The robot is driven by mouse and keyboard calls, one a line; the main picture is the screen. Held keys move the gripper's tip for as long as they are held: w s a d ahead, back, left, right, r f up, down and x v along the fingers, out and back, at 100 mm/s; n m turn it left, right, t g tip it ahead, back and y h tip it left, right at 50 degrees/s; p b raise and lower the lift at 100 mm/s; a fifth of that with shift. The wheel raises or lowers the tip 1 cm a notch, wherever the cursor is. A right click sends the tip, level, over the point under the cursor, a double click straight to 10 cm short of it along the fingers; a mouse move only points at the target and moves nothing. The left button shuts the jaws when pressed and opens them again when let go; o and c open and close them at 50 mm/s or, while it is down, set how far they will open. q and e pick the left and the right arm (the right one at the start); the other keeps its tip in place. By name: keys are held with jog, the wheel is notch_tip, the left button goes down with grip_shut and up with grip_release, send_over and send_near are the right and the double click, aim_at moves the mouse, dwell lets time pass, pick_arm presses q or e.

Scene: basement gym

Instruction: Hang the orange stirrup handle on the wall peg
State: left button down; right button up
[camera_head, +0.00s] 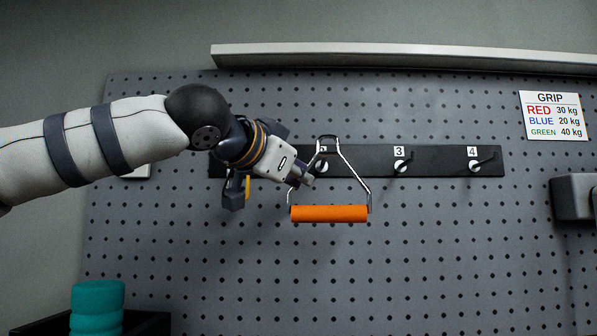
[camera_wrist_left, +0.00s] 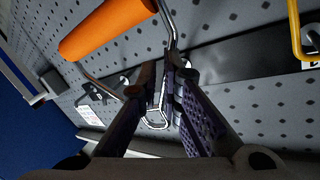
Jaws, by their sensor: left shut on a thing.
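The orange stirrup handle (camera_head: 329,214) has an orange grip bar below a bent metal wire frame. It hangs upright in front of the pegboard, with its narrow top loop at the second peg position of the black peg rail (camera_head: 435,160). I cannot tell whether the loop is around that peg or in front of it. My left gripper (camera_head: 302,181) is shut on the left side of the wire frame. In the left wrist view the orange handle (camera_wrist_left: 108,28) shows beyond the fingers (camera_wrist_left: 166,72), which partly hide the wire. My right gripper is not in view.
Numbered pegs 3 (camera_head: 400,166) and 4 (camera_head: 475,166) are bare. A yellow handle (camera_wrist_left: 299,30) is close beside my left gripper. A metal ledge (camera_head: 400,57) runs above the pegboard. A dark grey block (camera_head: 573,197) stands at right, a teal roll (camera_head: 97,305) at lower left.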

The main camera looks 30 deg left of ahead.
pick_arm(q)
jog(key=w+a, duration=0.1)
jog(key=w, duration=0.1)
jog(key=w+a+f, duration=0.1)
jog(key=w, duration=0.2)
jog(key=w+a, duration=0.1)
jog(key=w, duration=0.1)
jog(key=shift+w+a+f, duration=0.2)
jog(key=shift+w+a, duration=0.05)
jog(key=shift+a, duration=0.05)
jog(key=shift+w+f, duration=0.1)
jog(key=shift+f, duration=0.1)
dwell(0.5)
jog(key=c, duration=1.7)
grip_release()
jog(key=shift+f, duration=0.1)
